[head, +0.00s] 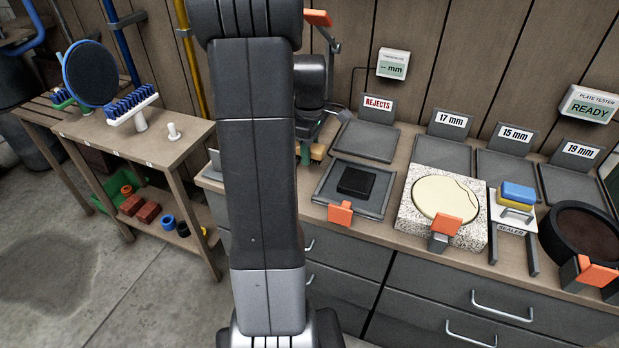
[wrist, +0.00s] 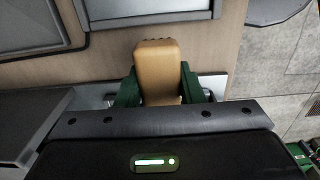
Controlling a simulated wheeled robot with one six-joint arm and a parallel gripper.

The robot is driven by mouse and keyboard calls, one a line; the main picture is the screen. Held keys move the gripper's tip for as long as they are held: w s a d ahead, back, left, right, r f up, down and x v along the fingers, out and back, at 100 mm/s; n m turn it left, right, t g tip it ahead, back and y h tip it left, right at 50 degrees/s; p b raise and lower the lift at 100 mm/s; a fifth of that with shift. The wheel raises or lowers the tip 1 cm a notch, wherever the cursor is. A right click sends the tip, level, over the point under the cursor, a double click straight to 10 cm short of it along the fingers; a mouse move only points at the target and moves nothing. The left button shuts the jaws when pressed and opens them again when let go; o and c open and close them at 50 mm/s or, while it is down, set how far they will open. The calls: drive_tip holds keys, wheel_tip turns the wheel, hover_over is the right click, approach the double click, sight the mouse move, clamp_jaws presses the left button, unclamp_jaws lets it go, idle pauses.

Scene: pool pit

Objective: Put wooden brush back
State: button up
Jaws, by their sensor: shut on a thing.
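The wooden brush (wrist: 158,62) is a tan block between the two green fingers of my gripper (wrist: 158,88) in the wrist view. My gripper is shut on it, one finger against each side. The brush's underside and bristles are mostly hidden. In the head view my arm covers most of this spot; a bit of green finger (head: 304,152) and tan wood (head: 318,152) show beside the arm, over the back left part of the counter. I cannot tell whether the brush touches the surface under it.
A side table (head: 95,130) at left carries blue-bristled brushes (head: 132,104), a round blue-rimmed pad (head: 90,73) and a bare white peg (head: 174,132). On the counter are a grey tray with a black block (head: 356,182), a speckled slab (head: 410,218) and a dark round pan (head: 560,255).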

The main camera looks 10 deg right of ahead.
sight(309, 178)
drive_tip(key=shift+f+b, duration=0.35)
drive_tip(key=shift+f, duration=2.9)
drive_tip(key=shift+f, duration=0.1)
drive_tip(key=o, duration=1)
drive_tip(key=shift+o, duration=0.2)
wheel_tip(309, 178, up, 12)
drive_tip(key=shift+r+p, duration=0.15)
drive_tip(key=shift+p, duration=0.7)
